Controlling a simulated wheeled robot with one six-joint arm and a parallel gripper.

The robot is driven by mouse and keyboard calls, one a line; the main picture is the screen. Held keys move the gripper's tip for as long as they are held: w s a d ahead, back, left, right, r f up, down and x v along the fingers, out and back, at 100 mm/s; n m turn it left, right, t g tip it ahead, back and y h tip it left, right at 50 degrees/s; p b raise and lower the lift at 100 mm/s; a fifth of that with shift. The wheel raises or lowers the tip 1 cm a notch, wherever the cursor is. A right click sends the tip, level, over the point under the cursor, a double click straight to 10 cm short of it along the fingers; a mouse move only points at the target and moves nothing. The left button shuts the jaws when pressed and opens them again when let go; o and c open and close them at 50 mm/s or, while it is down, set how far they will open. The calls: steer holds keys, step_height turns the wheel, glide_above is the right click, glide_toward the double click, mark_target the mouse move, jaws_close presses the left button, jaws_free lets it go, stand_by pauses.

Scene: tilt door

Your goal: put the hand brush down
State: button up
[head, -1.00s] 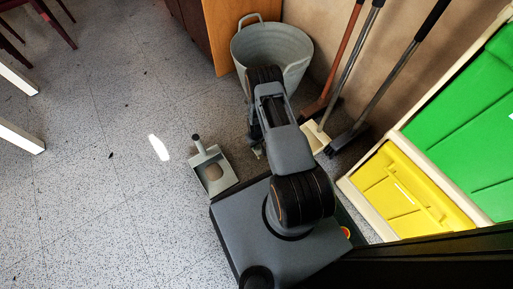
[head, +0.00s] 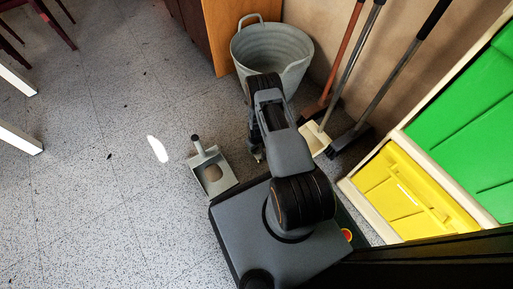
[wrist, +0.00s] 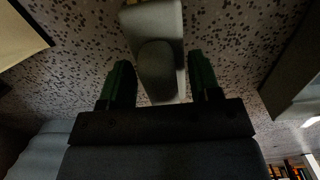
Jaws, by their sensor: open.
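My gripper (wrist: 160,88) is open, pointing down close to the speckled floor. Its two green fingers stand either side of the hand brush (wrist: 158,22), which shows as a pale grey block with a darker rounded end. Gaps show between the brush and both fingers in the wrist view. The brush appears to be at the floor, though its exact contact is hard to see. In the head view my gripper (head: 257,154) is small beside my arm, and the brush is mostly hidden there.
A grey dustpan (head: 214,178) with a brownish patch inside lies left of my gripper. A grey tub (head: 250,48) stands behind my arm. Long-handled brooms (head: 342,75) lean on the wall at right, beside a yellow and green bin unit (head: 375,170). Floor at left is mostly clear.

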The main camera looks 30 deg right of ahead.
steer(key=shift+r, duration=0.1)
steer(key=w+a+r+t+p, duration=0.1)
steer(key=a+r+p, duration=0.15)
steer(key=r, duration=1.75)
steer(key=w+a+r+p, duration=0.1)
steer(key=a+r+p, duration=0.15)
steer(key=r, duration=1.65)
steer(key=s+a+r+m+t, duration=0.1)
steer(key=s+a+r, duration=0.3)
steer(key=s+r, duration=1.3)
steer(key=shift+a+r+t, duration=0.15)
steer(key=shift+r+t, duration=0.15)
steer(key=shift+r, duration=0.1)
